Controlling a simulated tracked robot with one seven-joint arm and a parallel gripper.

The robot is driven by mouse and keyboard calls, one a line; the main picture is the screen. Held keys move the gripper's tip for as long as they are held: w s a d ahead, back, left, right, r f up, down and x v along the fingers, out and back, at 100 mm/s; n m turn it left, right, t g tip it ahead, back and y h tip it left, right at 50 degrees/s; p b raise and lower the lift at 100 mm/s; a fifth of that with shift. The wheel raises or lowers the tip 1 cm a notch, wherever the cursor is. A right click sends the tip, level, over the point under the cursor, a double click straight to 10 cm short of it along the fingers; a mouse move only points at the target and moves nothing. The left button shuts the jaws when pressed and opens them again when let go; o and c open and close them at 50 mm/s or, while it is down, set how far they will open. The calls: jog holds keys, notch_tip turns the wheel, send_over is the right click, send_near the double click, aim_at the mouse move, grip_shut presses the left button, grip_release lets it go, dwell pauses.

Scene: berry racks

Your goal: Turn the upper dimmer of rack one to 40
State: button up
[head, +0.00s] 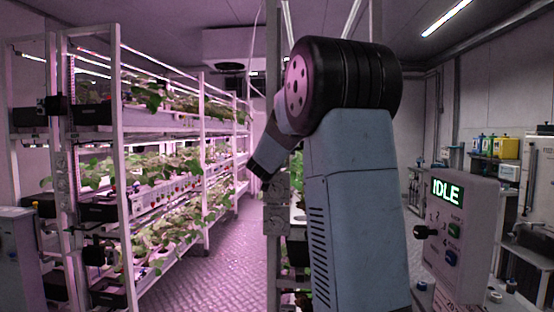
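My blue-grey arm rises in the middle of the head view, and its forearm bends down to the left. It ends in a dark part (260,169) near a rack post; I cannot make out fingers there. Grey boxes, possibly dimmers, are on this post: an upper one (277,187) and a lower one (273,222). My arm hides most of that rack. The left rack (116,130) has similar pale grey panels (62,172) on its front post. No rack number or dimmer reading is legible, so I cannot tell which is rack one.
A control box (461,235) showing "IDLE" stands at the right, with a black knob (431,232) on its left side. Bottles (487,146) and a yellow container (506,148) are on a shelf behind. A clear aisle floor (222,262) runs between the racks.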

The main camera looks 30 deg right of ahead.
jog(key=c, duration=1.1)
jog(key=shift+d, duration=0.35)
grip_shut()
jog(key=shift+o, duration=0.2)
grip_release()
jog(key=shift+a, duration=0.2)
jog(key=shift+m, duration=0.3)
jog(key=m, duration=0.9)
jog(key=shift+a+f+m, duration=0.1)
jog(key=shift+m, duration=0.3)
